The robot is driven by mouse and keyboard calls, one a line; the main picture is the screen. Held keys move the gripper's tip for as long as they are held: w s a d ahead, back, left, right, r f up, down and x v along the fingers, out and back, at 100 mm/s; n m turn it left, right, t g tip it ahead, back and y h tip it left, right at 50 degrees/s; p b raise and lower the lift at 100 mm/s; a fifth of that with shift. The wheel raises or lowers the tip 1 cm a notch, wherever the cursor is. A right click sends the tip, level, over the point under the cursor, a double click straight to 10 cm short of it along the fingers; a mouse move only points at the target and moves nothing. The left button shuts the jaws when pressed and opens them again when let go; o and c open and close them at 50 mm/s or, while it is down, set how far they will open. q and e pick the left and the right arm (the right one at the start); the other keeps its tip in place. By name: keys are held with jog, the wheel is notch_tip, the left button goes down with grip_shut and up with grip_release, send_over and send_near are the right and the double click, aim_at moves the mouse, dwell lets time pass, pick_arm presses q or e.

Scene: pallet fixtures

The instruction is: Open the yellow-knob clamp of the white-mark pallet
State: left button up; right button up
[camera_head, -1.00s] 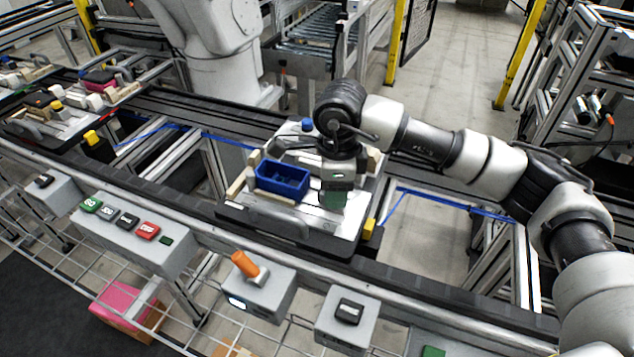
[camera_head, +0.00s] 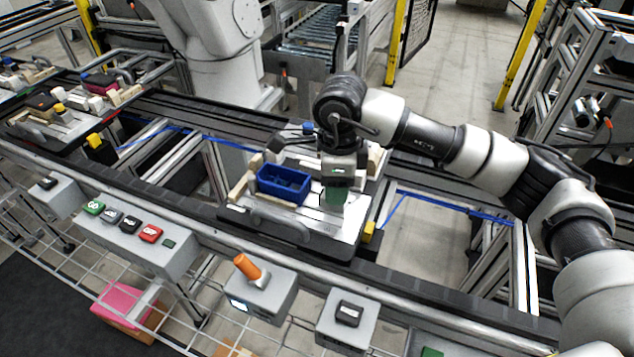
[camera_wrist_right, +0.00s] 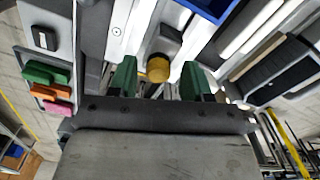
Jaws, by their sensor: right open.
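The pallet (camera_head: 268,230) under my right arm carries a blue bin (camera_head: 283,187) between pale wooden blocks. My right gripper (camera_head: 334,198) points down over its right part, beside the bin. In the right wrist view, the open green fingers (camera_wrist_right: 156,80) have a yellow knob (camera_wrist_right: 158,68) lying in line with the gap between them. The knob sits on the end of a dark clamp handle (camera_wrist_right: 165,42). I cannot tell whether the fingers touch it. In the head view this knob is hidden by the gripper. My left gripper is not in view.
A blue knob (camera_head: 308,128) stands at the pallet's back, close to my right wrist. A yellow block (camera_head: 369,231) is at its right front corner. Another loaded pallet (camera_head: 70,127) sits to the left. Button boxes (camera_head: 140,245) line the front rail.

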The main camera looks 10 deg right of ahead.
jog(key=shift+r+p, duration=1.25)
jog(key=shift+r, duration=1.65)
jog(key=shift+f, duration=0.1)
